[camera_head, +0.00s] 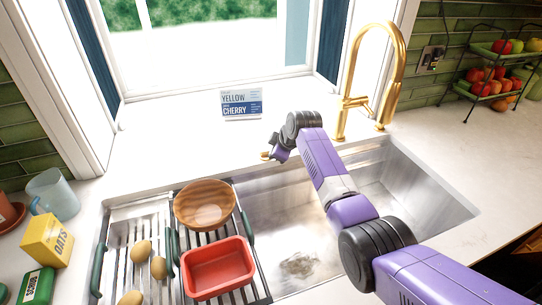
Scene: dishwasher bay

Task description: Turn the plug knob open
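My gripper (271,155) is at the back edge of the sink (268,222), left of the gold faucet. It is small in the picture and partly covered by its own wrist, so I cannot tell whether its fingers are open or shut. A small orange-brass bit shows at its fingertips. I cannot tell whether this is the plug knob or part of the gripper. No plug knob stands out clearly elsewhere. The left basin looks empty of water, with a dark patch on its floor around the drain area.
A gold faucet (364,85) stands behind the sink. A drying rack (172,297) over its left side holds a wooden bowl (205,204), a red tub (217,268) and several potatoes. A small sign (241,104) stands at the window. A fruit stand (492,75) is at far right.

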